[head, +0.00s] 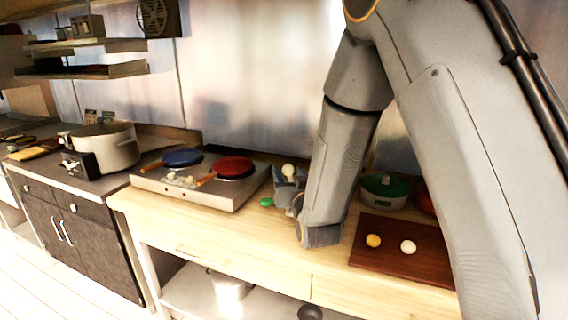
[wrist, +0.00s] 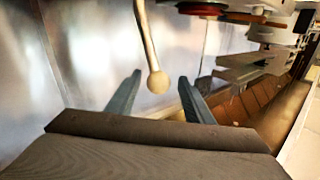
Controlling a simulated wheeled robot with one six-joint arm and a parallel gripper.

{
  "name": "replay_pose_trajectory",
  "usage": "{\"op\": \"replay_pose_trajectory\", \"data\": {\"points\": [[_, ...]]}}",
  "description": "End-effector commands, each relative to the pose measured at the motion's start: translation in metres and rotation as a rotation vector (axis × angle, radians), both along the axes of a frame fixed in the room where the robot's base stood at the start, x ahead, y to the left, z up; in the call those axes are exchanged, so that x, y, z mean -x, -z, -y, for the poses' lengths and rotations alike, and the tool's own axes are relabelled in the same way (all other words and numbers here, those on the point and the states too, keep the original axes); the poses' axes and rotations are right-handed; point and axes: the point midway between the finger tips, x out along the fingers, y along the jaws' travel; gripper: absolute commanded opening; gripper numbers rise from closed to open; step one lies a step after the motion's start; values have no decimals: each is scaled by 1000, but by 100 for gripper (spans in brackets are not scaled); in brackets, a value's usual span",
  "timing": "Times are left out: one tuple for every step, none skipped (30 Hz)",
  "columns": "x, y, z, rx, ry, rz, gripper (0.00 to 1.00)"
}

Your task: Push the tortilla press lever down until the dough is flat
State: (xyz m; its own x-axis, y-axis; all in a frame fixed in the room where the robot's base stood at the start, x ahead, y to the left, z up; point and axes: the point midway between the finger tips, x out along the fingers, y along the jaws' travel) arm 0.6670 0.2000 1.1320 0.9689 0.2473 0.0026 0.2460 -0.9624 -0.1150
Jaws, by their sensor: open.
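The press lever is a pale rod ending in a round knob (wrist: 157,82) in the wrist view. The knob shows between the two fingers of my gripper (wrist: 160,90), which are apart; I cannot tell whether they touch it. In the head view a pale round knob (head: 289,170) rises just above my gripper (head: 285,191), at the back of the wooden counter. The body of the press and any dough inside it are hidden behind my arm and gripper.
A steel stove (head: 222,199) with a blue pan (head: 183,157) and a red pan (head: 234,166) stands left of my gripper. A green item (head: 266,202) lies beside it. Right of my arm are a green-topped pot (head: 385,190) and a dark board (head: 420,262) with two small balls.

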Motion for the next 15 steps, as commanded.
{"op": "replay_pose_trajectory", "data": {"points": [[-8, -2, -1, 0, 2, 0, 47], [-13, -2, -2, 0, 2, -1, 47], [-19, -2, -3, 0, 3, -1, 47], [-23, -2, -4, 0, 3, -1, 47], [-28, -2, -5, 0, 3, 0, 47], [-33, -1, -7, 1, 3, -2, 47], [-37, -2, -8, 0, 2, -1, 47], [-40, -1, -9, 2, 2, -2, 47], [-44, -1, -10, 2, 2, -2, 47], [-47, -1, -11, 1, 1, -1, 47], [-49, -1, -11, 1, 1, -1, 47], [-51, -1, -12, 1, 1, -2, 47], [-52, -1, -13, 1, 0, -2, 47], [-53, -1, -13, 1, 0, -2, 47], [-54, 0, -14, 1, 0, -2, 47]]}}
